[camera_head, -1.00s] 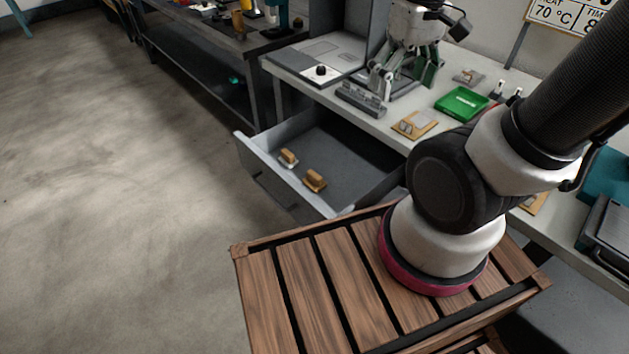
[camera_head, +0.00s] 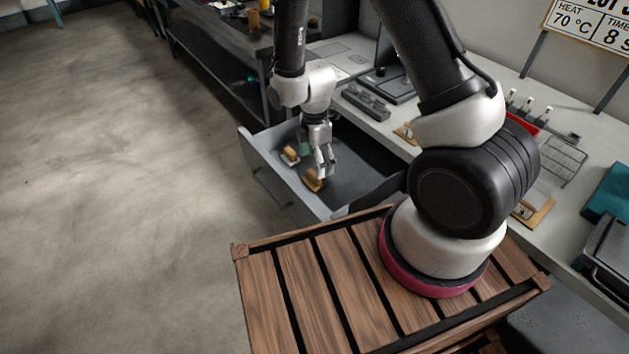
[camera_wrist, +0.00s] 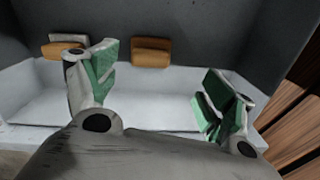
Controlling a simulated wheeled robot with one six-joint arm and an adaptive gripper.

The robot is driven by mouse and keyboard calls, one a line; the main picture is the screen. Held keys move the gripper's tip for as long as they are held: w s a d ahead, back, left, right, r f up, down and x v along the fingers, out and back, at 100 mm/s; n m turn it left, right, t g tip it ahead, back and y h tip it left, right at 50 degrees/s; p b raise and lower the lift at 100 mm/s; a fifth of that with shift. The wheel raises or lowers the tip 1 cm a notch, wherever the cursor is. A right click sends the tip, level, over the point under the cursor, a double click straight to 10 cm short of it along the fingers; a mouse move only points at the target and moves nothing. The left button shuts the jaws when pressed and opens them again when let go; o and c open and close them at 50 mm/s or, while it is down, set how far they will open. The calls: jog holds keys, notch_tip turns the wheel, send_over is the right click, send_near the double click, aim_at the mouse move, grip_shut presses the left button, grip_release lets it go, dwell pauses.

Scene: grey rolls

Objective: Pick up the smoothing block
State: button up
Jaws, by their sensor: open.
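Two small block-shaped things lie in the open grey drawer, and I cannot tell for sure which is the smoothing block. One is orange-brown (camera_head: 313,181) and shows ahead, between the fingers, in the wrist view (camera_wrist: 151,52). The other has a brown top and a pale base (camera_head: 290,155); in the wrist view (camera_wrist: 62,47) it is at the left, partly hidden behind the left finger. My gripper (camera_head: 322,163) is open and empty, low over the drawer, close to the orange-brown block. Its green-padded fingers are spread wide in the wrist view (camera_wrist: 158,85).
The drawer's pale front wall (camera_head: 283,183) stands close to the blocks. The workbench (camera_head: 383,128) is above the drawer, with a dark grey fixture (camera_head: 366,102) near its edge. A slatted wooden top (camera_head: 310,285) is in front. The drawer floor right of the blocks is clear.

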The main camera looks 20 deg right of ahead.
aim_at(314, 174)
jog(key=shift+w+a+n+t, duration=0.3)
jog(key=shift+w+n, duration=0.3)
jog(key=shift+n, duration=0.4)
notch_tip(314, 174, down, 8)
jog(key=shift+s+r, duration=0.1)
jog(key=c, duration=1.1)
